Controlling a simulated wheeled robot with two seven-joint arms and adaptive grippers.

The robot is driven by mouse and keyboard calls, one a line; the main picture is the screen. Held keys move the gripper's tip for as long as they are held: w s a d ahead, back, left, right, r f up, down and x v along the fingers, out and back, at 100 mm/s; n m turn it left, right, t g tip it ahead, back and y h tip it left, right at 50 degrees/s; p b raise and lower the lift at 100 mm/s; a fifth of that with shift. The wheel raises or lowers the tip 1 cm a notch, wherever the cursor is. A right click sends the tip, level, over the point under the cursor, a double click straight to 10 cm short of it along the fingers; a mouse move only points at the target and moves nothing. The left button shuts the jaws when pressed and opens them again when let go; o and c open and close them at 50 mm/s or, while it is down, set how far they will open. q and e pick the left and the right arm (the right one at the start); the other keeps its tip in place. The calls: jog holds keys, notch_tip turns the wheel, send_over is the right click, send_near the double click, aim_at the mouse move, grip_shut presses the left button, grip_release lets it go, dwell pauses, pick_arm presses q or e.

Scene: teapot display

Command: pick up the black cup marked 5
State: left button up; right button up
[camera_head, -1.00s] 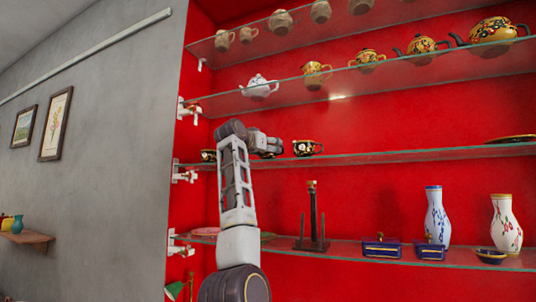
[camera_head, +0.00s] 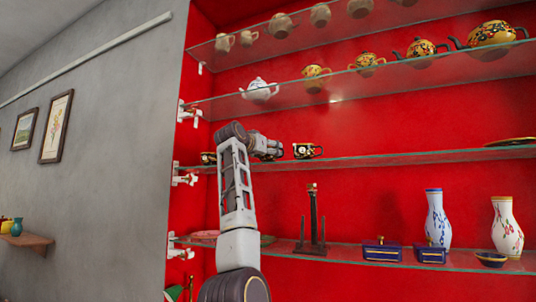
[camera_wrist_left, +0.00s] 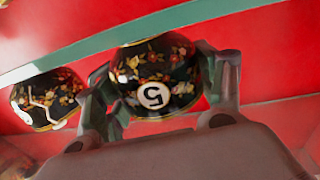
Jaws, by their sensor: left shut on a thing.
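The black cup marked 5 (camera_wrist_left: 156,88) has a floral pattern and a white disc with a black 5, which appears upside down in the wrist view. My left gripper (camera_wrist_left: 165,95) has a finger on each side of it and is shut on it. In the head view my left gripper (camera_head: 272,149) is at the middle glass shelf, and I cannot make out the held cup there. Whether the cup is clear of the shelf I cannot tell. My right gripper is not in view.
Another black floral cup (camera_wrist_left: 46,99) is close beside in the wrist view. In the head view black cups stand right (camera_head: 307,151) and left (camera_head: 208,158) of my gripper on the glass shelf (camera_head: 400,157). Teapots are above; vases (camera_head: 437,218) and blue boxes (camera_head: 381,250) are below.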

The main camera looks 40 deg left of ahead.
pick_arm(q)
jog(key=shift+r, duration=1.05)
notch_tip(320, 180, up, 8)
jog(key=p, duration=0.3)
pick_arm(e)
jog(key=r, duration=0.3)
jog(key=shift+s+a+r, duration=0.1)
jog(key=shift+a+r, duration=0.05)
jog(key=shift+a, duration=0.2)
pick_arm(q)
jog(key=shift+f, duration=0.1)
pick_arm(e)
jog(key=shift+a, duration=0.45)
